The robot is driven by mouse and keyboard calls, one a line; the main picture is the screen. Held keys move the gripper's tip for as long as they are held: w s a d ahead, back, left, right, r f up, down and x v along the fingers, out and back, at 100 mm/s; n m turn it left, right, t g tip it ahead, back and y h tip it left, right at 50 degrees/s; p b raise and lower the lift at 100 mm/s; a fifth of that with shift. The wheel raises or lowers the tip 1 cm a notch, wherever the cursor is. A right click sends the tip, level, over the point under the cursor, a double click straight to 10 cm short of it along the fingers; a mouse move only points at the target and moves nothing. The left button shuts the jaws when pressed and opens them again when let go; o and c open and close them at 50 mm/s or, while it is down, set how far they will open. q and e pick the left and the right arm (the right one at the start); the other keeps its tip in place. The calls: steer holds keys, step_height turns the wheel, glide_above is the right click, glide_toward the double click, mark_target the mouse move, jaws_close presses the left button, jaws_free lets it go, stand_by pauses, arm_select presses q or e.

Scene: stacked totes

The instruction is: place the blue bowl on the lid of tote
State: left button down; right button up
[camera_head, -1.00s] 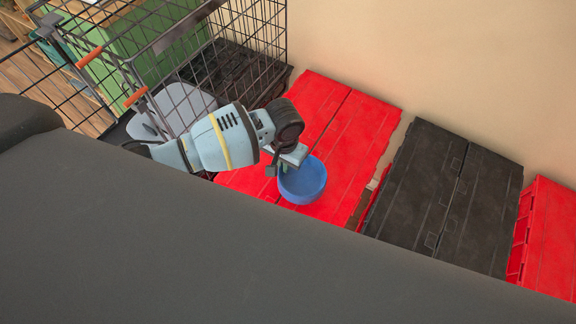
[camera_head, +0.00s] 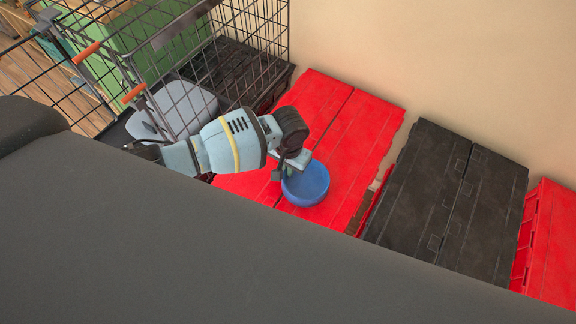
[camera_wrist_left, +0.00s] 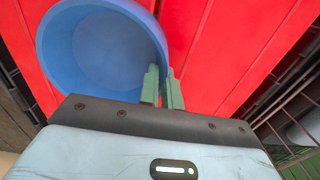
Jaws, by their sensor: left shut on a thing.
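The blue bowl (camera_head: 308,186) is upright over the red lid of a tote (camera_head: 345,128) in the head view. I cannot tell whether its base touches the lid. My left gripper (camera_head: 284,172) is shut on the bowl's rim at its left side. In the left wrist view the bowl (camera_wrist_left: 100,48) fills the upper left, with the green fingers of the left gripper (camera_wrist_left: 163,88) pinching its wall. The red lid (camera_wrist_left: 235,50) lies behind the bowl there. My right gripper is not in view.
A black-lidded tote (camera_head: 440,195) and another red tote (camera_head: 552,240) stand to the right. A wire cage cart (camera_head: 245,45) with a grey bin (camera_head: 178,108) is at the left. Black totes (camera_head: 232,72) stand behind it. A beige wall closes the back.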

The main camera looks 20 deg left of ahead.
arm_select(q)
steer(key=c, duration=1.6)
jaws_free()
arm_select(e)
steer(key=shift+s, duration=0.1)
